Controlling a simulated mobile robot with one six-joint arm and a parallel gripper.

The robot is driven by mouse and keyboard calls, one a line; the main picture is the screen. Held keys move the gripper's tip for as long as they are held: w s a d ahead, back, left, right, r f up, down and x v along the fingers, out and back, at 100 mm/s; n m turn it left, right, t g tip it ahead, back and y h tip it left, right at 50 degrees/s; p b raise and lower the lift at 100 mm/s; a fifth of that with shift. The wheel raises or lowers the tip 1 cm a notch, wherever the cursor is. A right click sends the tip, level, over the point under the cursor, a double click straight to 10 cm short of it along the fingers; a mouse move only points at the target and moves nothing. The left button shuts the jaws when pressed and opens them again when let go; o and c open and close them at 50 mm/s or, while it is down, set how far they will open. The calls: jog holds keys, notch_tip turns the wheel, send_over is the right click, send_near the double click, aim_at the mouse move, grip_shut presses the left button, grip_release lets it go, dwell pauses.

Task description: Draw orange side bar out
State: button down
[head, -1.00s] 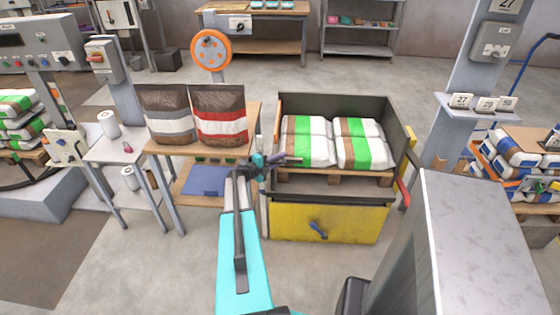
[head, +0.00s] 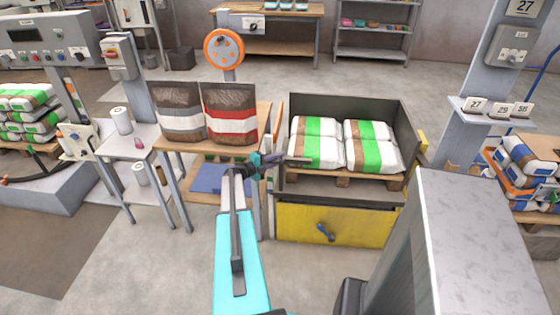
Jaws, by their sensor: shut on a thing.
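The orange side bar (head: 279,118) shows as a thin upright strip at the left side of the open bin (head: 350,104), with a narrow gap between it and the bin's wall. My gripper (head: 284,161) is at its lower part, at the bin's near left corner, and is shut on it. The exact contact is small and partly hidden by my wrist. The bin holds white, green and brown bags (head: 317,142) on a pallet. Its yellow front (head: 365,222) carries a blue handle.
A table (head: 172,147) with two brown bags stands close on the left. A yellow part (head: 421,150) sits at the bin's right side. A grey post with number cards (head: 497,109) is further right. Floor is open behind the bin.

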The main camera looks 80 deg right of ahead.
jog(key=shift+s+a+f, duration=0.1)
jog(key=shift+a+f, duration=0.15)
jog(key=shift+f, duration=0.25)
jog(key=c, duration=1.8)
grip_release()
jog(key=shift+o, duration=0.2)
jog(key=shift+s+d+r, duration=0.1)
jog(key=shift+d+r, duration=0.1)
jog(key=shift+r, duration=0.05)
jog(key=b+v, duration=0.2)
jog(key=v, duration=1.2)
jog(key=shift+b, duration=0.4)
jog(key=shift+d, duration=0.1)
